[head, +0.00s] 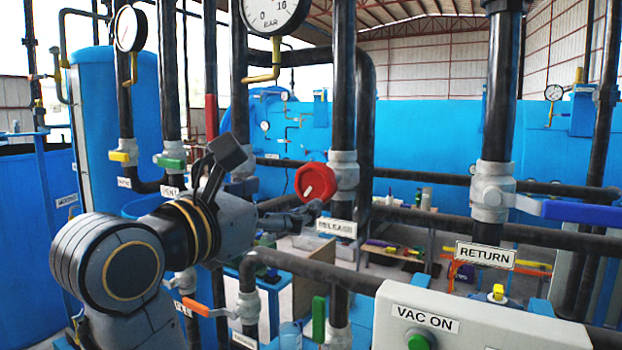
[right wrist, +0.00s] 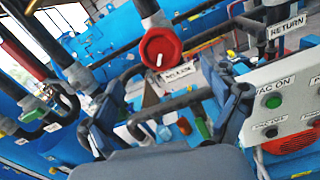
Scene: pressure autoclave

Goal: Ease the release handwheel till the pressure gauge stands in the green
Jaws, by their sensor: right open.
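The red release handwheel (head: 315,182), with a white mark on its face, sits on a grey valve on a black upright pipe. A RELEASE label (head: 336,228) is just below it. The handwheel also shows in the right wrist view (right wrist: 160,47), beyond the fingers. The large pressure gauge (head: 275,14) is cut by the top edge; its needle and any green band cannot be read. My right gripper (head: 297,214) is close below and left of the handwheel, apparently not around it. Its fingers are spread and empty in the right wrist view (right wrist: 167,100). My left gripper is out of view.
A smaller gauge (head: 129,28) and yellow and green valve handles stand at left. A RETURN valve with a blue lever (head: 585,212) is at right. The VAC ON panel (head: 470,325) fills the lower right. Black pipes run close around the handwheel.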

